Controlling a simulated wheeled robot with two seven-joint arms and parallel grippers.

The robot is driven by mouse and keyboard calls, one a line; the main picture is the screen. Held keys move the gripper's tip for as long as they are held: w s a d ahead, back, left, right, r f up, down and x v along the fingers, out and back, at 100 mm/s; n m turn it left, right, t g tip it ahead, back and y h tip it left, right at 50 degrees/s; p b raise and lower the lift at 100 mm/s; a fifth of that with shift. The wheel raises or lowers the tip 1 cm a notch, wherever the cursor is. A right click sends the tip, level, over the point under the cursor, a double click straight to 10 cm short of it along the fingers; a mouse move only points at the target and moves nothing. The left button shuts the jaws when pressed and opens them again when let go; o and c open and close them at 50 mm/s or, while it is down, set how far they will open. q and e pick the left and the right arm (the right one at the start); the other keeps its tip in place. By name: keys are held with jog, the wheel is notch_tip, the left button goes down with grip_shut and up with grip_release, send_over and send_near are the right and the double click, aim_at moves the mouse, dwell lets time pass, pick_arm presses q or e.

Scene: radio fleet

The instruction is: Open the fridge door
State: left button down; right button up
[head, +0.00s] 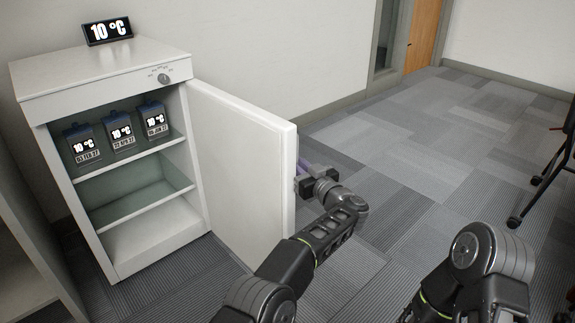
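The small white fridge (105,70) stands against the wall at the left. Its door (238,160) is swung wide open toward the right, showing the shelves inside. Several dark-lidded containers with 10 °C displays (122,132) stand on the upper shelf. My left gripper (306,177) is at the outer side of the door, close by its free edge. The door edge partly hides the fingers, so I cannot tell whether they are shut on the handle. My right arm is at the bottom right, and its gripper is out of view.
A pale cabinet (25,250) stands at the left edge. A dark chair (545,180) is at the right. The carpet (420,150) between is clear.

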pick_arm(q)
jog(key=shift+w+a, duration=0.15)
jog(key=shift+a, duration=0.05)
jog(key=c, duration=1.7)
grip_release()
jog(key=shift+d, duration=0.1)
jog(key=p+v, duration=0.3)
jog(key=v, duration=0.4)
jog(key=shift+s+d, duration=0.15)
jog(key=shift+s, duration=0.15)
